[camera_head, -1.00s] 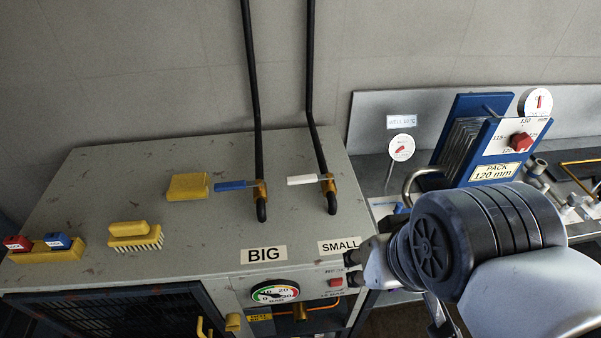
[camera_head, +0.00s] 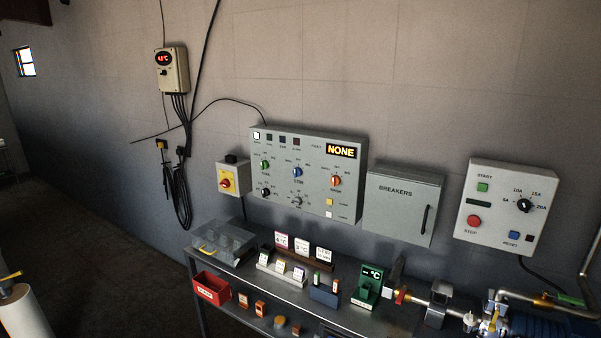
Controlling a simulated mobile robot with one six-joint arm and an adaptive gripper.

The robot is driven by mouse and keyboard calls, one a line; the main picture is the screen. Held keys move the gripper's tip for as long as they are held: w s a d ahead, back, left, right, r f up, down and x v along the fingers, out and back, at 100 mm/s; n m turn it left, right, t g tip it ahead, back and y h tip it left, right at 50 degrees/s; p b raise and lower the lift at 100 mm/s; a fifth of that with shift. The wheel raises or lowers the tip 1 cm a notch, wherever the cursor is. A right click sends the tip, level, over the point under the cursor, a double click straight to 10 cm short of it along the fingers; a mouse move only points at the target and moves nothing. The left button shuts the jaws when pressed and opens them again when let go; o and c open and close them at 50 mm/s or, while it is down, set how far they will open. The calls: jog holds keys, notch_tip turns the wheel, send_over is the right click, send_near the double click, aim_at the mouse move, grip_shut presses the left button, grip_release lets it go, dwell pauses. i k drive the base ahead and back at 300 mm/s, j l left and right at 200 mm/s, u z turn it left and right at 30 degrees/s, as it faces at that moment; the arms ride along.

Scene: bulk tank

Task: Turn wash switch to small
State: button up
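A grey control panel (camera_head: 308,215) hangs on the wall in the middle of the head view. It carries a green knob (camera_head: 265,165), a blue knob (camera_head: 297,172), an orange knob (camera_head: 335,181), a black knob (camera_head: 265,192) and a grey knob (camera_head: 297,201). The small labels are too blurred to tell surely which knob is the wash switch or where it points. A display (camera_head: 341,151) at the panel's top right reads NONE. My gripper is not in view.
A closed BREAKERS box (camera_head: 400,208) and a START/STOP box (camera_head: 505,205) hang right of the panel. A bench (camera_head: 225,262) below holds a red bin (camera_head: 211,288) and small stands. Dark floor lies open at left.

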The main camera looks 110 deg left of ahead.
aim_at(336, 179)
jog(key=u, duration=3.6)
